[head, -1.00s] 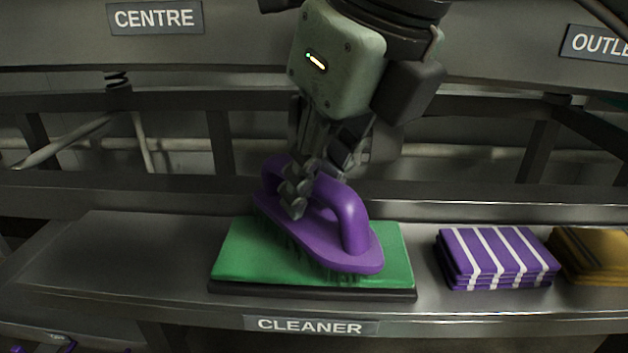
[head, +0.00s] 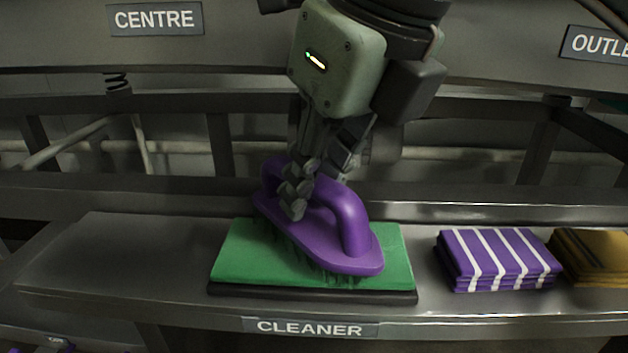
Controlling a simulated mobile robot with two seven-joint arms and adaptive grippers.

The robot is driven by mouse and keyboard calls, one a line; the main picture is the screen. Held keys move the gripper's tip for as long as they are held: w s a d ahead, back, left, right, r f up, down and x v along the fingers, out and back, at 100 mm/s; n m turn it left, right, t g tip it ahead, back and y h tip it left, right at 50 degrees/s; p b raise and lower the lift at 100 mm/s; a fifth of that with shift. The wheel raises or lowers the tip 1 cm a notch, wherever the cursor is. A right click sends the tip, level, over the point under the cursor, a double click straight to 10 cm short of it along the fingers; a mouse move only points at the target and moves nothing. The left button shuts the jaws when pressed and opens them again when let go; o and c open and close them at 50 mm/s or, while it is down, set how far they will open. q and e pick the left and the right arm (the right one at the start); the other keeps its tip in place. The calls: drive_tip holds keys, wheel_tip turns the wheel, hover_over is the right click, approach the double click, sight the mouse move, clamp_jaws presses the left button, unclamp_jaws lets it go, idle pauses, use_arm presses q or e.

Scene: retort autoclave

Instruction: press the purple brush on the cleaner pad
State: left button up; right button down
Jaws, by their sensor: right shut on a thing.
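The purple brush (head: 355,228) has a looped handle and dark bristles. It sits over the green cleaner pad (head: 232,262), bristles down, lying diagonally from back left to front right. Its bristles appear to meet the pad's top, though the contact is partly hidden under the brush body. My right gripper (head: 298,192) comes from above and is shut on the brush handle. The pad lies in a dark tray (head: 310,294) on the metal shelf, above a label reading CLEANER (head: 310,328). My left gripper is not in view.
Folded purple cloths with white stripes (head: 497,260) lie right of the pad, beside folded brown cloths (head: 595,255). The shelf left of the pad (head: 120,255) is bare. A metal rail (head: 130,195) runs behind the shelf.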

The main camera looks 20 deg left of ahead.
drive_tip(key=shift+r+p, duration=1.7)
drive_tip(key=shift+r, duration=1.8)
